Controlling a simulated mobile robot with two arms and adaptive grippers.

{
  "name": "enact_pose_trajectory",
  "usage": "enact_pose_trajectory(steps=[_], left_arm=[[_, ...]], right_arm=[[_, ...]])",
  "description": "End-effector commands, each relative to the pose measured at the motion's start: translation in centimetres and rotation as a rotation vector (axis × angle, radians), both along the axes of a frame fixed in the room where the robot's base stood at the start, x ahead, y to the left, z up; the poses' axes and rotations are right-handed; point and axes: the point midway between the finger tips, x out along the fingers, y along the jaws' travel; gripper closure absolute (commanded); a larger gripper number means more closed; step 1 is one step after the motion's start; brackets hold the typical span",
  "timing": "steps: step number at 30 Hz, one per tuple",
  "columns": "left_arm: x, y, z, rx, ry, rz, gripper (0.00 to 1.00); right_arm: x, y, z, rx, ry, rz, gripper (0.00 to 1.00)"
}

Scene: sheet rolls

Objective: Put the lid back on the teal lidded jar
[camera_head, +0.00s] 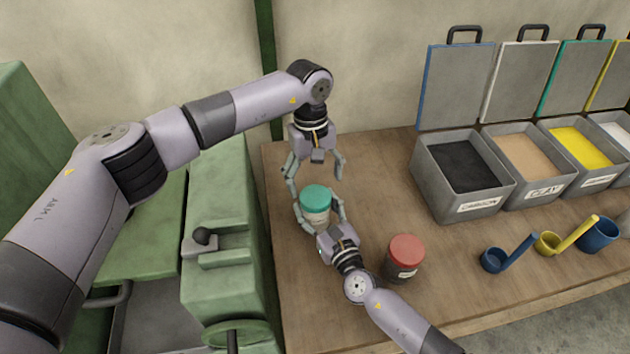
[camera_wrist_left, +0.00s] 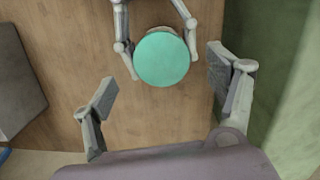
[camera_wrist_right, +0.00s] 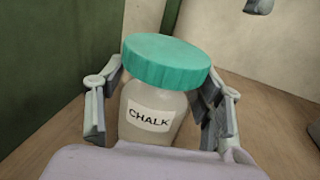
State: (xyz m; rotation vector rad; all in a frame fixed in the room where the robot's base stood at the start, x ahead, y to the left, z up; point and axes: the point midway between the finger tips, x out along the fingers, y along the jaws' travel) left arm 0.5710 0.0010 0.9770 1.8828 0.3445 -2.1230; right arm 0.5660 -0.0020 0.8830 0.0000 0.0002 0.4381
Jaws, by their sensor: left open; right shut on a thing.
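The jar (camera_wrist_right: 152,122) is pale, with a label reading CHALK, and stands upright on the wooden bench. The teal lid (camera_head: 316,199) rests on top of the jar; I see no clear gap under it in the right wrist view. My right gripper (camera_wrist_right: 163,90) is shut around the jar's body from the front, below the lid. My left gripper (camera_head: 315,174) is open and empty, just behind and above the jar, fingers pointing down. In the left wrist view the lid (camera_wrist_left: 162,59) shows between and beyond its fingers, apart from them.
A red-lidded jar (camera_head: 406,250) stands to the right, near my right arm. Grey open bins (camera_head: 480,207) of powder line the back right. Blue (camera_head: 494,260) and yellow scoops (camera_head: 548,243) lie in front. A green machine (camera_head: 222,210) borders the bench on the left.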

Motion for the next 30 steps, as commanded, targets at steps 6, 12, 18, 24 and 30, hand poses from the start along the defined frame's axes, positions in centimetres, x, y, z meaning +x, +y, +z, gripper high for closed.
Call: enact_pose_trajectory(steps=[6, 12, 18, 24, 30], left_arm=[[0.0, 0.0, 0.0, 0.005, 0.001, 0.038, 0.24], [-0.1, -0.1, 0.2, 0.037, 0.008, 0.293, 0.24], [-0.2, -0.2, 0.5, 0.083, 0.015, 0.688, 0.24], [-0.3, -0.3, 0.9, 0.123, 0.019, 1.093, 0.24], [-0.3, -0.3, 1.3, 0.154, 0.024, 1.498, 0.24]], right_arm=[[0.0, 0.0, 0.0, 0.0, 0.001, 0.0, 1.0], [0.0, 0.0, 0.0, 0.0, 0.001, 0.0, 1.0], [0.0, 0.0, 0.0, 0.0, 0.001, 0.0, 1.0], [0.0, 0.0, 0.0, 0.0, 0.001, 0.0, 1.0], [0.0, 0.0, 0.0, 0.0, 0.001, 0.0, 1.0]])
